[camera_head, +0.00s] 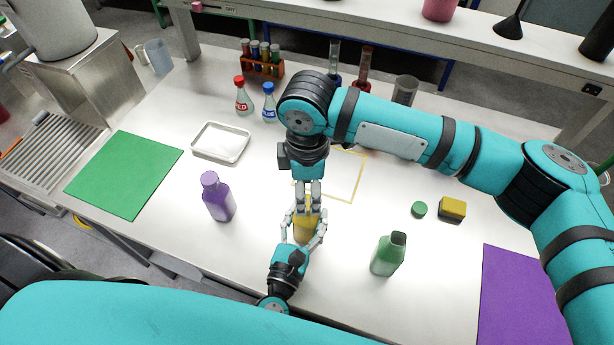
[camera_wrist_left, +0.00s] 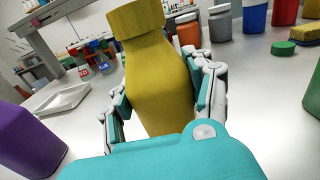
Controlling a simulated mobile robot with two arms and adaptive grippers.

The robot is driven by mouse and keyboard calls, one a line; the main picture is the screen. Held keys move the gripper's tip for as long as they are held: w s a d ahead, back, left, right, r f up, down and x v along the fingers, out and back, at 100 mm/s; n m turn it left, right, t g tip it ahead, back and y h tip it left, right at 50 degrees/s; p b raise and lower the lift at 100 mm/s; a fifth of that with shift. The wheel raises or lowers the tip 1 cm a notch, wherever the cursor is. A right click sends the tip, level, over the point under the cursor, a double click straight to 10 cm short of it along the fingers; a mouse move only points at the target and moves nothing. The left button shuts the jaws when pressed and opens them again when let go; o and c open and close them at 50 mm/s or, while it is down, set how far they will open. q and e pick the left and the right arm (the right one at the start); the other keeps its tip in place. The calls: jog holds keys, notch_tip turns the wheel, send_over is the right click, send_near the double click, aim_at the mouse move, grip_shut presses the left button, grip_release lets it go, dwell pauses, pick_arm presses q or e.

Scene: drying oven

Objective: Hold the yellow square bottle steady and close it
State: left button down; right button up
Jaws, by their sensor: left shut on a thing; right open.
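The yellow square bottle (camera_head: 302,232) stands at the middle front of the table, partly hidden by both grippers. It fills the middle of the left wrist view (camera_wrist_left: 158,80), with a yellow cap (camera_wrist_left: 136,18) on its top; I cannot tell whether the cap is tight. My left gripper (camera_head: 304,236) is shut around the bottle's body, and its fingers show on both sides in the left wrist view (camera_wrist_left: 165,100). My right gripper (camera_head: 309,203) points down from above, open, with its fingers at the bottle's top. The cap is mostly hidden in the head view.
A purple bottle (camera_head: 217,198) stands to the left, a green bottle (camera_head: 387,256) to the right. A green cap (camera_head: 419,209) and a yellow-and-black block (camera_head: 452,209) lie farther right. A white tray (camera_head: 220,143), two small flasks and a tube rack (camera_head: 262,68) are behind.

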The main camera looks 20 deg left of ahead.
aim_at(307, 202)
jog(key=shift+f, duration=1.9)
jog(key=shift+c, duration=0.4)
grip_shut()
jog(key=shift+o, duration=1.1)
grip_release()
jog(key=shift+r, duration=0.1)
notch_tip(307, 202, up, 12)
